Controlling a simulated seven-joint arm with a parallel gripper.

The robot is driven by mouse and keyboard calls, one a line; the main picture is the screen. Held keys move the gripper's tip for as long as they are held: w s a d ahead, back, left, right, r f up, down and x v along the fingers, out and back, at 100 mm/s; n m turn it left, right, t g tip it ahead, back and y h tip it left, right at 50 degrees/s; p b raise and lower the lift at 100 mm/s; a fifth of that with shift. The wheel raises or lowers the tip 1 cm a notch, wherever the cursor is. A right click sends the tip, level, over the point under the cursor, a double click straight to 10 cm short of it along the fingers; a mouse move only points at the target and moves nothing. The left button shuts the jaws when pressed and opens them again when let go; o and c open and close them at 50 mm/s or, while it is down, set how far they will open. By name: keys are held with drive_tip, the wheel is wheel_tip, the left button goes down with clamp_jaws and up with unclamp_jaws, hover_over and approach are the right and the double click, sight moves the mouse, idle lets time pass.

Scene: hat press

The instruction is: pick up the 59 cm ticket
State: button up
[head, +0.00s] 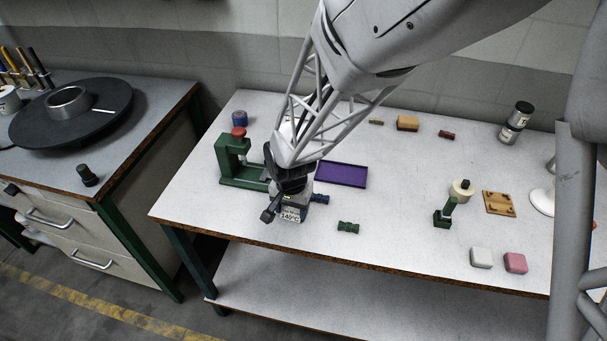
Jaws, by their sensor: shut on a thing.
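My gripper (293,204) is low over the front left of the white-topped table. It is shut on a small pale labelled piece, which I take to be the ticket (292,214). Its lower line reads 140°C. The smaller print above is too small to read, so I cannot confirm 59 cm. My gripper hides the upper part of the piece, and I cannot tell whether it touches the tabletop.
A green press (234,166) with a red knob stands just left of my gripper. A purple tray (342,174) lies behind right, and a small green piece (348,227) lies front right. A green stand (444,214) is farther right. The table's front edge (330,253) is close.

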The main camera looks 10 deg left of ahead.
drive_tip(key=shift+r, duration=0.55)
drive_tip(key=shift+s+d+r, duration=0.1)
drive_tip(key=shift+s+r, duration=0.05)
drive_tip(key=shift+r, duration=0.45)
drive_tip(key=shift+s+d+r, duration=0.1)
drive_tip(key=shift+r, duration=0.5)
drive_tip(key=s+d+r, duration=0.1)
drive_tip(key=s+d, duration=0.8)
drive_tip(key=s, duration=0.3)
drive_tip(key=shift+s+r, duration=0.15)
drive_tip(key=shift+s, duration=0.1)
